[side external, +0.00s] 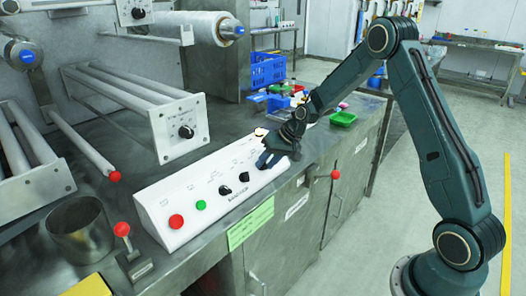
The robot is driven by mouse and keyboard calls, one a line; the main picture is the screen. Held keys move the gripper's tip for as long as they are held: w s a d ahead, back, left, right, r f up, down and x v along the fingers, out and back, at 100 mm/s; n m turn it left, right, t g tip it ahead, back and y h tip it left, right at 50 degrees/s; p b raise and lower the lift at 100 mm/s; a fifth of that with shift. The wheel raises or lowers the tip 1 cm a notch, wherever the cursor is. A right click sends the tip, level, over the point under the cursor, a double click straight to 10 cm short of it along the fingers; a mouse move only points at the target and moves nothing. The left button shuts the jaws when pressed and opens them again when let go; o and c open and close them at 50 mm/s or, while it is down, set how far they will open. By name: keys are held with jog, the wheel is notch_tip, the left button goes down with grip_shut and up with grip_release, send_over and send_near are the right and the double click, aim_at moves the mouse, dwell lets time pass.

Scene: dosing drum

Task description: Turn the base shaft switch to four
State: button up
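A white sloped control panel (160,201) sits on the metal counter. It carries a red button (176,221), a green button (200,205) and two visible black knobs, a left one (225,190) and a right one (244,177). The labels are too small to read, so I cannot tell which knob is the base shaft switch or where it points. My gripper (266,161) is at the panel's right end, right of both visible knobs. It hides that part of the panel. Its fingers are too small to show whether they are open, or whether they touch a knob.
Another black knob (186,131) is on a separate white plate behind the panel. A red-topped lever (122,229) and a metal cup (80,232) stand at the left. A red ball knob (335,174) is on the counter front. A green tray (343,118) and blue crates (267,70) are beyond my gripper.

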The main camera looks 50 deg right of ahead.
jog(key=shift+c, duration=0.2)
jog(key=c, duration=0.6)
jog(key=shift+n, duration=0.3)
jog(key=n+h, duration=0.2)
jog(key=n, duration=0.1)
jog(key=shift+a+r+n+g+h, duration=0.1)
jog(key=shift+a+n+g+h, duration=0.2)
jog(key=shift+n+g+h, duration=0.1)
jog(key=n+h, duration=0.1)
jog(key=n, duration=0.1)
jog(key=n+h, duration=0.1)
jog(key=n, duration=0.1)
jog(key=shift+a+n+t+h, duration=0.15)
jog(key=shift+n+t+h, duration=0.25)
jog(key=o, duration=0.6)
